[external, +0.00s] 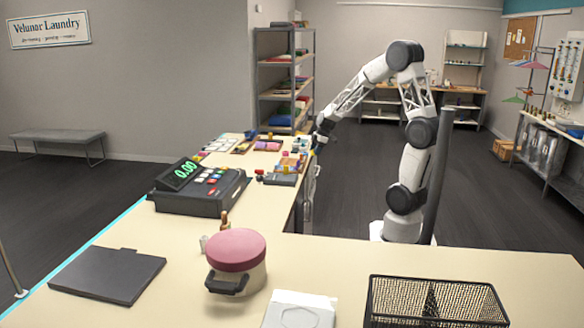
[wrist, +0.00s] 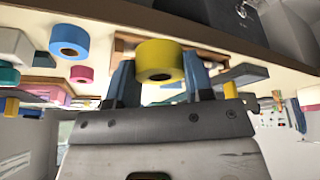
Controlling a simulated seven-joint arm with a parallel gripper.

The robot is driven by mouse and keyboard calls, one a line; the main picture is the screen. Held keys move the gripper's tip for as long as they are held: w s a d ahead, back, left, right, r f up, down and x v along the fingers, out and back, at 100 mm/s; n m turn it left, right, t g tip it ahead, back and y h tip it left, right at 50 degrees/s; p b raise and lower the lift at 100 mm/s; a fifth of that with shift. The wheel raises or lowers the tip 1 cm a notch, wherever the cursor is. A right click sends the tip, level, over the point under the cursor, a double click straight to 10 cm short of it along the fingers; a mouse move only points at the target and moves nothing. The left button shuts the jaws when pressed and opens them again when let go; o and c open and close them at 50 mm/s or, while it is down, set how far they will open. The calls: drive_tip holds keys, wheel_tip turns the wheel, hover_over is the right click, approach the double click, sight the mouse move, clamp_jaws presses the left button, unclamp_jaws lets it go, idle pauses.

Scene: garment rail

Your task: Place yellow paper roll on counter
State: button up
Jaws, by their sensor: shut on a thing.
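The yellow paper roll (wrist: 160,60) is between the two blue-grey fingers of my gripper (wrist: 158,72) in the wrist view, its round hollow end facing the camera. My gripper is shut on it. The cream counter (external: 340,258) runs across the front and back along the left in the external view. There my gripper (external: 322,136) is at the right edge of the counter's far arm, and the roll is too small to make out clearly. I cannot tell whether the roll touches the counter.
Blue (wrist: 70,40) and pink (wrist: 82,74) rolls are near the held roll in the wrist view. A black register (external: 200,188), pink-topped pot (external: 236,258), black folder (external: 107,274) and wire basket (external: 437,299) are on the counter. Bare counter lies between register and folder.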

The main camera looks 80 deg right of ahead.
hover_over(294, 157)
drive_tip(key=d, duration=0.1)
drive_tip(key=shift+s+d+f, duration=0.1)
drive_tip(key=shift+s+f, duration=0.3)
drive_tip(key=shift+f, duration=0.35)
idle(0.4)
drive_tip(key=shift+f, duration=1.75)
drive_tip(key=shift+f, duration=0.1)
drive_tip(key=o, duration=0.7)
